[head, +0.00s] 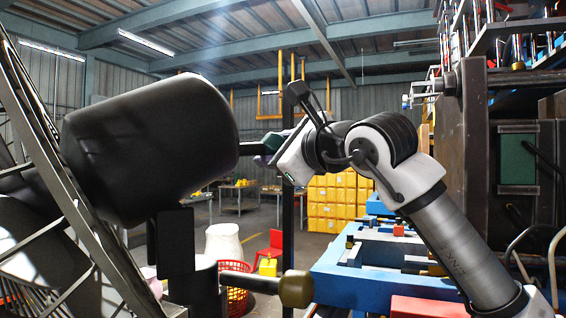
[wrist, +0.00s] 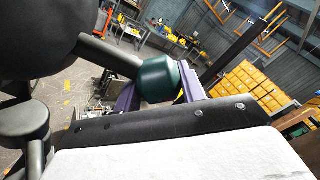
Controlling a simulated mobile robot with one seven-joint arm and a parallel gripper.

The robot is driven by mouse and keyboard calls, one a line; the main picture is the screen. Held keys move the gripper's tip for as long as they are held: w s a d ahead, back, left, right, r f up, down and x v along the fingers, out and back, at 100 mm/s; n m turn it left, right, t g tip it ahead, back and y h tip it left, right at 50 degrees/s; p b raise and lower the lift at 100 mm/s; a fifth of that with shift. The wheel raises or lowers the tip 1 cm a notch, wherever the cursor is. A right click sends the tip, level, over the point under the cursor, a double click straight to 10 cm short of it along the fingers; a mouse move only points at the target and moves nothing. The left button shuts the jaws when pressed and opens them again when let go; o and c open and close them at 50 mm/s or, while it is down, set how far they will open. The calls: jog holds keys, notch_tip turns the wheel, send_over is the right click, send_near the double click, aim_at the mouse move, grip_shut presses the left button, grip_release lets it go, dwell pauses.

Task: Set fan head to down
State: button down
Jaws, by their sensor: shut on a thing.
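The fan head is a large black rounded housing (head: 150,150) at the left of the head view, tilted slightly, with the fan's wire cage (head: 75,200) to its left. A black bar (head: 250,149) sticks out from the housing's right side. In the wrist view the bar (wrist: 110,57) ends in a dark green knob (wrist: 158,80). My gripper (head: 270,150) is at the bar's end, right of the housing. In the wrist view its purple fingers (wrist: 158,85) are shut on the green knob, one on each side. The housing (wrist: 45,35) fills the upper left there.
A second black rod with an olive knob (head: 297,288) juts out below. A red basket (head: 235,285), a white bin (head: 223,242) and a red chair (head: 270,245) stand behind. Blue machinery (head: 385,265) and yellow boxes (head: 335,200) are to the right.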

jog(key=shift+r, duration=0.15)
jog(key=c, duration=0.8)
grip_release()
jog(key=shift+s+a, duration=0.1)
jog(key=shift+s, duration=0.05)
jog(key=shift+c, duration=0.2)
jog(key=shift+s+d+f+b, duration=0.2)
jog(key=shift+s+d+b, duration=0.05)
jog(key=shift+d+b, duration=0.05)
jog(key=b+v, duration=0.4)
jog(key=v, duration=0.9)
